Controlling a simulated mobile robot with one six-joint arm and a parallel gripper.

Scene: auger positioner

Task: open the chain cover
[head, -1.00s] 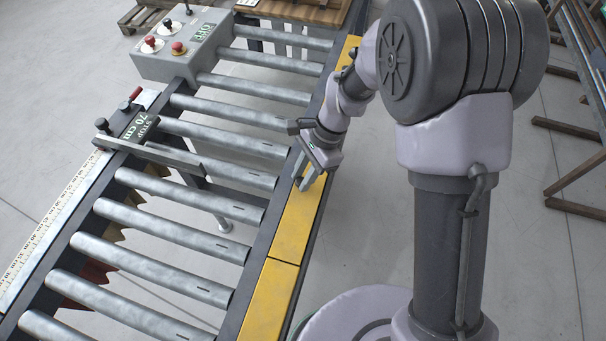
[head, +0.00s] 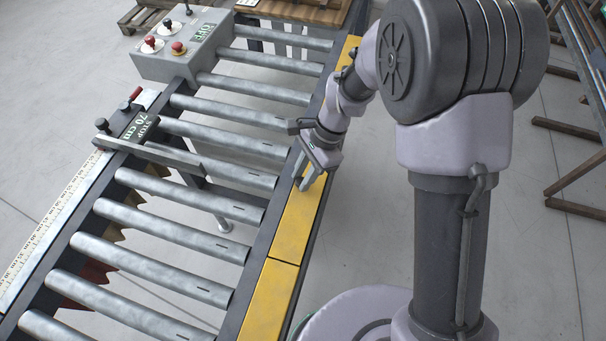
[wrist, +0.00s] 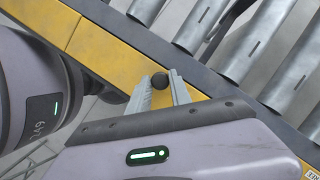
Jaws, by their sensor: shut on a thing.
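The yellow chain cover (head: 298,222) runs along the right side of the roller conveyor in the head view. It lies flat, in line with the neighbouring yellow panels. My gripper (head: 301,181) reaches down to it from above. In the wrist view, a small dark round knob (wrist: 160,81) stands on the yellow cover (wrist: 108,57). The two fingers of my gripper (wrist: 161,90) are on either side of the knob and shut on it. The cover's hinge or edge underneath is hidden.
Steel rollers (head: 165,229) lie left of the cover. A stop bar (head: 160,154) crosses them beside a scale (head: 50,232). A grey control box (head: 180,50) stands at the back. A steel rack (head: 575,130) stands at the right.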

